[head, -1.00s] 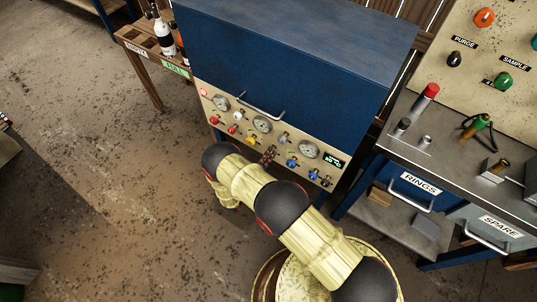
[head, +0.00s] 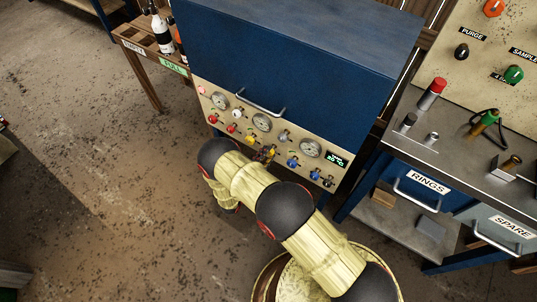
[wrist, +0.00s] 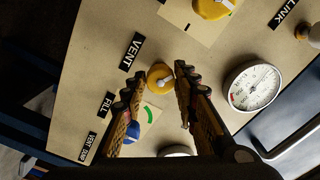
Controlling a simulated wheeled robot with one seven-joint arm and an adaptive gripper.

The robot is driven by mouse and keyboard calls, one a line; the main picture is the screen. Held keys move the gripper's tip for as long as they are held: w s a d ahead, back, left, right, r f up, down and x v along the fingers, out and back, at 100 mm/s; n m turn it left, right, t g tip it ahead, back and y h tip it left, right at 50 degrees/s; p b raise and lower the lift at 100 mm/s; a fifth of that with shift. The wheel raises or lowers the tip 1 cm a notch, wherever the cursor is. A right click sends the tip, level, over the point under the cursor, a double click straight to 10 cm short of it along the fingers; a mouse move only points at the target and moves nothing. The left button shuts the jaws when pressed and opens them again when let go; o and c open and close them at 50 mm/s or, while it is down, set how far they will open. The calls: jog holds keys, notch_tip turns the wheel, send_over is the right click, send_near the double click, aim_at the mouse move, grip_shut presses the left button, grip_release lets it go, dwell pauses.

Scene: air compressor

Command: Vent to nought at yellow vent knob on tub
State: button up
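A small yellow knob (wrist: 160,76) with a pale pointer bar sits beside the VENT label (wrist: 132,51) on the cream panel in the wrist view. My gripper (wrist: 154,82) is open, with one finger on each side of this knob. Contact between fingers and knob cannot be told. In the head view my gripper (head: 265,153) is at the lower middle of the cream panel (head: 207,103) on the blue cabinet, partly hidden by my arm. A yellow knob (head: 250,141) shows just left of it there.
A larger yellow knob (wrist: 212,8) is at the top of the wrist view. A white gauge (wrist: 252,87) is right of my fingers, and a blue knob (wrist: 132,132) is by the left finger. A grey handle (head: 260,103) sticks out above the panel. A workbench (head: 403,150) stands at right.

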jog(key=shift+o, duration=1.3)
jog(key=shift+s, duration=0.1)
jog(key=shift+v, duration=2.9)
